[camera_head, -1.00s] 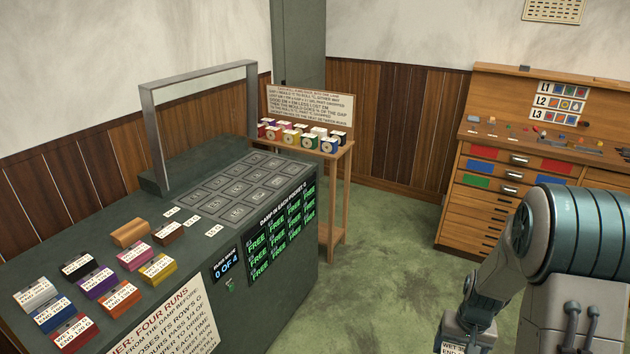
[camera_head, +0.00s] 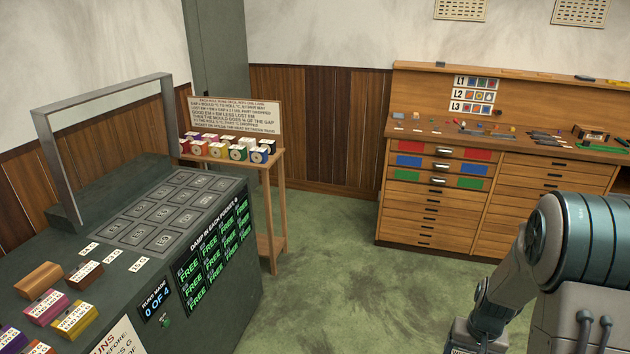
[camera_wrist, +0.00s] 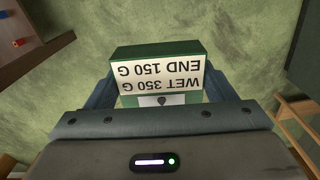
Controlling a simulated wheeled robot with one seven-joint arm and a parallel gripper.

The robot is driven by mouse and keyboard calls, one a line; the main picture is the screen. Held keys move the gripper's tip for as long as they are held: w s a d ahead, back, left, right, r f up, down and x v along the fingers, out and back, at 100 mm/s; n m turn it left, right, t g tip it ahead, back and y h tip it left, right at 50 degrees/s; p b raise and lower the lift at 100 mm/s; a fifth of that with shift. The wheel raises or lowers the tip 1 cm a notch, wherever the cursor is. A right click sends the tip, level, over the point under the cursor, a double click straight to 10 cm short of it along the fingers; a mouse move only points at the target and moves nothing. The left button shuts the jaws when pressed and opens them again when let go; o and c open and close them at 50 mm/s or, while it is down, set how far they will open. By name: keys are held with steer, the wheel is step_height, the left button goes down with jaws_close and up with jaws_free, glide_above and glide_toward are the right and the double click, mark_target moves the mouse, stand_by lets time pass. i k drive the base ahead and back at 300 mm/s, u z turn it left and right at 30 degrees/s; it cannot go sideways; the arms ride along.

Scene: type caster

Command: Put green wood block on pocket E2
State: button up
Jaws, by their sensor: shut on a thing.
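The green wood block (camera_wrist: 160,48) is between the fingers of my gripper (camera_wrist: 157,85) in the wrist view. Its white label reads, upside down, "WET 350 G, END 150 G". My gripper is shut on it, above the green floor. In the head view my gripper is at the bottom edge, mostly cut off, well to the right of the dark machine. The pocket grid (camera_head: 172,213) lies on the machine's top in rows of grey plates. The plate marks are too small to tell which is pocket E2.
Several labelled blocks (camera_head: 45,308) and a brown block (camera_head: 38,280) lie on the machine's near end. A grey metal frame (camera_head: 105,95) stands at the grid's far side. A small wooden stand (camera_head: 275,205) and a drawer cabinet (camera_head: 445,215) stand beyond. The floor between is clear.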

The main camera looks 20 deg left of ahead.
mark_target(140, 210)
steer(key=u, duration=0.05)
steer(key=i, duration=1.3)
steer(key=u, duration=0.8)
steer(key=i, duration=0.85)
steer(key=u, duration=1.4)
steer(key=i, duration=0.55)
steer(key=u, duration=0.55)
